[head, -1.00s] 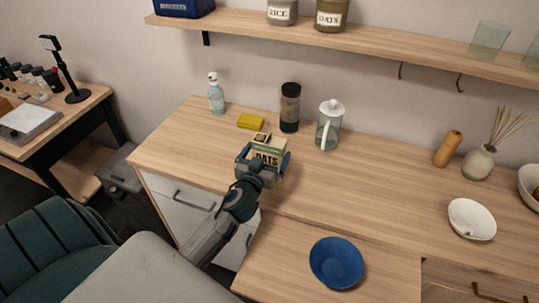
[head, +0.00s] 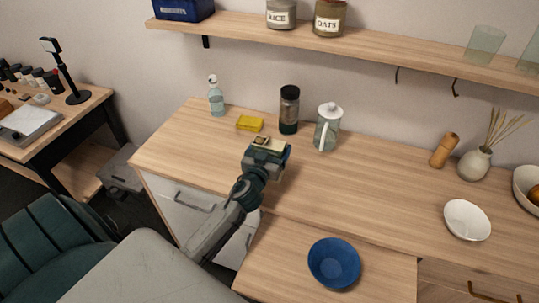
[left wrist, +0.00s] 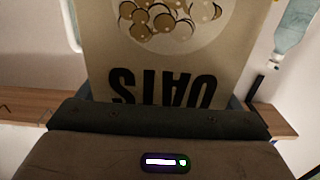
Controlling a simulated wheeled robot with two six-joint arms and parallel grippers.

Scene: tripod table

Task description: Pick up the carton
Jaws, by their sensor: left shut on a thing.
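The carton (head: 268,146) is a pale box with a dark top patch. Its "OATS" lettering shows upside down in the left wrist view (left wrist: 165,60), where its face fills the upper middle. My left gripper (head: 265,159) is shut on the carton. In the head view the gripper covers most of the carton's front, so only its upper part shows. I cannot tell how far its base is from the worktop. My right gripper is not in view.
Behind the carton on the worktop (head: 350,185) are a yellow sponge (head: 250,124), a soap bottle (head: 216,97), a dark-lidded jar (head: 289,110) and a glass pitcher (head: 327,128). A blue bowl (head: 334,262) sits in front. A shelf (head: 400,50) runs above.

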